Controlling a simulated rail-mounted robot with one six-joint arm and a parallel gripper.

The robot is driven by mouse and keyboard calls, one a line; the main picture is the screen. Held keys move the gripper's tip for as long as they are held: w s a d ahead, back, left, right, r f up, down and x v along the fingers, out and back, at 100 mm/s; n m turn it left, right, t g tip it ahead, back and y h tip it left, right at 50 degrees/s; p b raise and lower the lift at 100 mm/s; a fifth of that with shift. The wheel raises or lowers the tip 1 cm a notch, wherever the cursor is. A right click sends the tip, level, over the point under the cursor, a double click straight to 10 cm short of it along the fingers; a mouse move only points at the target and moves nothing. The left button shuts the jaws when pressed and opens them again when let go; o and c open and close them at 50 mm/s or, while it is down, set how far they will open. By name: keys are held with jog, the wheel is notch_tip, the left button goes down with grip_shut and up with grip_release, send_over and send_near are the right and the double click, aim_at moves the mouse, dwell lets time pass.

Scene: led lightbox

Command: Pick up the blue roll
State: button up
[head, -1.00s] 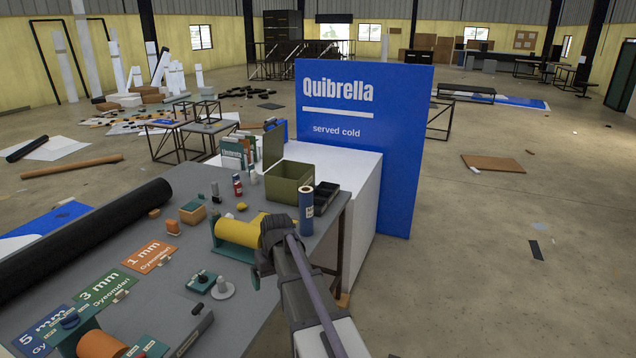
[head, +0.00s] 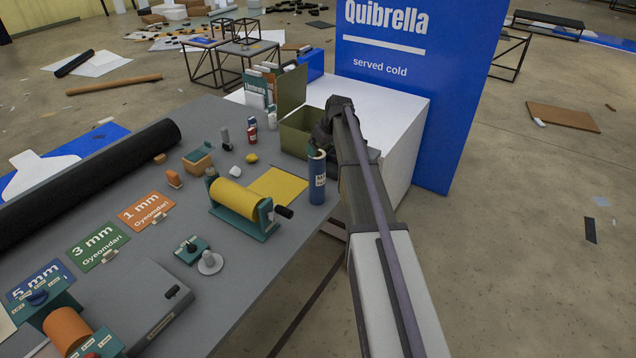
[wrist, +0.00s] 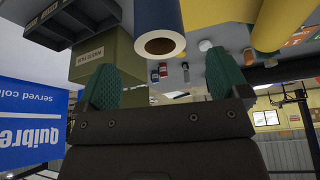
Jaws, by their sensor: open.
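The blue roll (head: 317,180) stands upright near the right edge of the grey worktable, with a pale label on its side. In the wrist view the blue roll (wrist: 157,18) shows at the top, with a pale ring and hollow core at its end. My gripper (head: 335,112) is close to the roll's upper end in the head view, its fingers hard to make out there. In the wrist view my gripper (wrist: 163,82) has its two teal fingers wide apart with nothing between them. The roll lies beyond the fingertips.
A yellow roll on a teal stand (head: 237,199) with a yellow sheet (head: 279,186) stands left of the blue roll. An olive box (head: 296,134) is just behind. A dark tray (wrist: 92,18) shows in the wrist view. A blue Quibrella panel (head: 410,90) rises behind right.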

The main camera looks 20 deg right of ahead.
aim_at(316, 159)
jog(key=b+x, duration=0.1)
jog(key=x, duration=0.2)
jog(key=shift+d+f, duration=0.1)
jog(key=shift+d, duration=0.05)
jog(key=shift+a, duration=0.2)
jog(key=b+x, duration=0.5)
jog(key=shift+d+f, duration=0.1)
jog(key=shift+f, duration=0.05)
jog(key=shift+r, duration=0.25)
jog(key=shift+c, duration=0.2)
jog(key=c, duration=1.6)
